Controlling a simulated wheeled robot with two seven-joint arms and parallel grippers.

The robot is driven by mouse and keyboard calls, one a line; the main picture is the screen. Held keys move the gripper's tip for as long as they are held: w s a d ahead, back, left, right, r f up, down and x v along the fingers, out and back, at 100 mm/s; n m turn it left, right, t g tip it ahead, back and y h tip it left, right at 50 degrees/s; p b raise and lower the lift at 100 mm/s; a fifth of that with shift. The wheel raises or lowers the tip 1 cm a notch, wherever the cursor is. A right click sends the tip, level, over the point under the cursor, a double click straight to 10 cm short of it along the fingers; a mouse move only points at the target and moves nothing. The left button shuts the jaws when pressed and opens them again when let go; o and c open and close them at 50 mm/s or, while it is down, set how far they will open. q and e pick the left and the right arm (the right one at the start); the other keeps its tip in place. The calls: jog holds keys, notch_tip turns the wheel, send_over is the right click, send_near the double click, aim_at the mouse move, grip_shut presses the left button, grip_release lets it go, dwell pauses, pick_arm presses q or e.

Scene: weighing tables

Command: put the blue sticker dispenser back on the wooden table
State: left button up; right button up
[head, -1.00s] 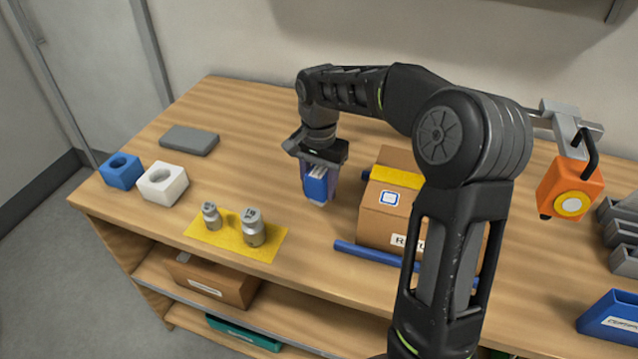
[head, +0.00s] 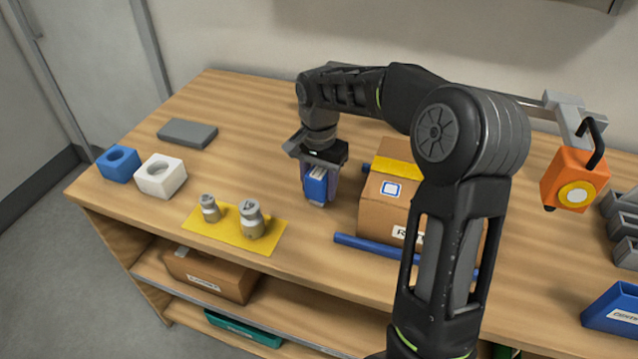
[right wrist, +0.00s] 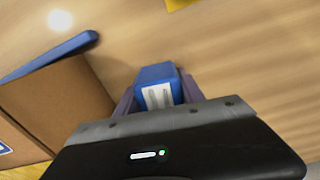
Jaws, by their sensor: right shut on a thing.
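The blue sticker dispenser (head: 315,187), a small blue block with a white front, is between the fingers of my right gripper (head: 319,172). It hangs upright below the gripper, over the middle of the wooden table (head: 255,120). I cannot tell whether its bottom touches the tabletop. In the right wrist view the dispenser (right wrist: 157,84) shows between the purple-grey fingers of the gripper (right wrist: 158,98), which is shut on it. My left gripper is not in view.
A cardboard box (head: 380,221) with a blue bar (head: 365,246) in front is just right of the dispenser. Metal weights (head: 250,220) on a yellow mat (head: 230,240) are left. Blue (head: 118,170) and white (head: 161,183) holed blocks and a grey slab (head: 187,134) lie farther left. Table behind is clear.

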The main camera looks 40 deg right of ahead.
jog(key=o, duration=1.4)
notch_tip(320, 180, up, 8)
jog(key=shift+f, duration=0.1)
